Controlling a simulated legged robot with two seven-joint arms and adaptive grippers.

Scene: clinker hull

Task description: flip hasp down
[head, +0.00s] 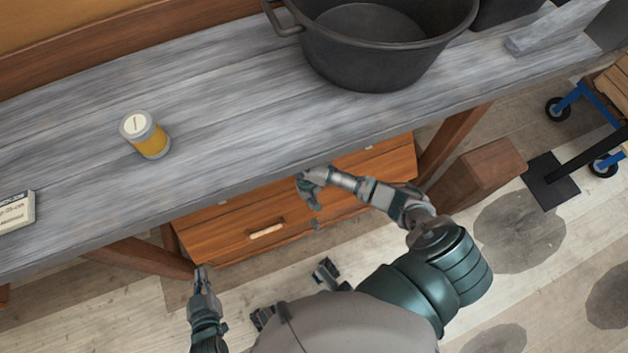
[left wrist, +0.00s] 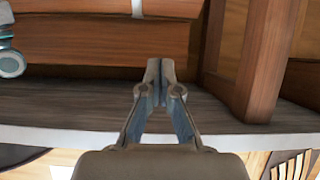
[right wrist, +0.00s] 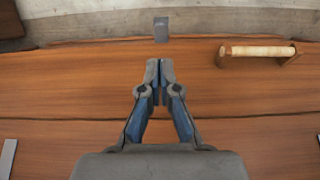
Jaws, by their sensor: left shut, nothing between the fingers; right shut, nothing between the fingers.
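The wooden chest (head: 215,228) stands under the workbench, its planked lid (right wrist: 80,80) closed. The hasp (right wrist: 161,29) is a small grey metal plate at the lid's front edge; it sticks out past the edge, with floor behind it in the right wrist view. In the head view the hasp (head: 314,224) is small, just below my right gripper (head: 314,205). My right gripper is shut and empty above the lid, its fingertips (right wrist: 160,65) pointing at the hasp with a gap between. My left gripper (head: 200,272) is shut and empty, left of the chest front; its fingertips show in the left wrist view (left wrist: 160,65).
A pale handle (head: 266,231) on the chest is beside the hasp. Wooden legs (head: 453,140) flank the chest. Floor in front is mostly free.

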